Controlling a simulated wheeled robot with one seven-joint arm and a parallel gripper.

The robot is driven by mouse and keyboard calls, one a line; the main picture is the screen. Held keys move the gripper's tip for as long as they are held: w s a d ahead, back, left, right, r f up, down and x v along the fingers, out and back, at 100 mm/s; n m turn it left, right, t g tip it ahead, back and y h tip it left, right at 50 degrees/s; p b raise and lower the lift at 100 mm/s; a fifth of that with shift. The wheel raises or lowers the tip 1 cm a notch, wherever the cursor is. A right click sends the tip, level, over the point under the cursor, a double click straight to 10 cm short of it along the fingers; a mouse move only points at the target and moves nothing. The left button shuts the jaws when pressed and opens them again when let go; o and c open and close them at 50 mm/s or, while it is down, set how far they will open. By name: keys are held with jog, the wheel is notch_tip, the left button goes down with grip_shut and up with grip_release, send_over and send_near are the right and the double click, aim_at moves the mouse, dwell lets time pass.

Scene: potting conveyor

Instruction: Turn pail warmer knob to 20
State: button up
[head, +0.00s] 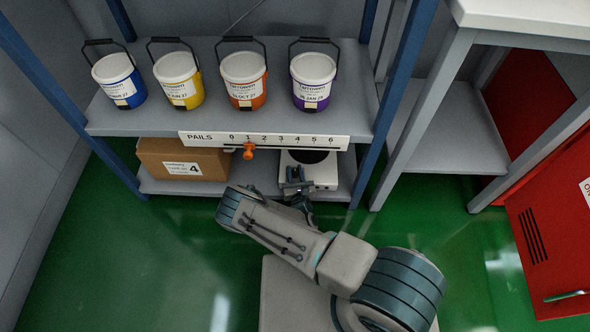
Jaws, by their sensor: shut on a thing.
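The pail warmer (329,178) is a white box with a round black plate on top, on the lower shelf at the right. My gripper (297,184) is at the left part of the warmer's front face, shut on its knob. The knob and its scale are hidden behind the fingers, so I cannot read the setting. My arm comes up to it from the lower right.
Several lidded pails stand on the upper shelf (120,120). Below its edge is the PAILS strip (300,141) with an orange slider (248,151) at 1. A cardboard box (182,160) marked 4 sits left of the warmer. Blue posts flank the rack. Green floor is clear at left.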

aim_at(294, 171)
jog(key=shift+a+y, duration=0.1)
jog(key=shift+y, duration=0.2)
jog(key=o, duration=1)
jog(key=shift+r+p, duration=0.4)
jog(key=shift+r, duration=0.15)
notch_tip(294, 171, up, 3)
jog(key=shift+r+p, duration=0.1)
jog(key=shift+p, duration=0.85)
jog(key=s+d+r+p, duration=0.1)
jog(key=d+r, duration=0.1)
jog(key=d, duration=0.1)
jog(key=s+d+r+p, duration=0.1)
jog(key=d+r+p, duration=0.1)
jog(key=d, duration=0.2)
jog(key=s+d+r+p, duration=0.1)
jog(key=d+r, duration=0.1)
jog(key=d, duration=0.2)
jog(key=shift+s+d+r+p, duration=0.1)
jog(key=shift+d+r+p, duration=0.05)
jog(key=shift+r+p, duration=0.25)
jog(key=shift+f, duration=0.1)
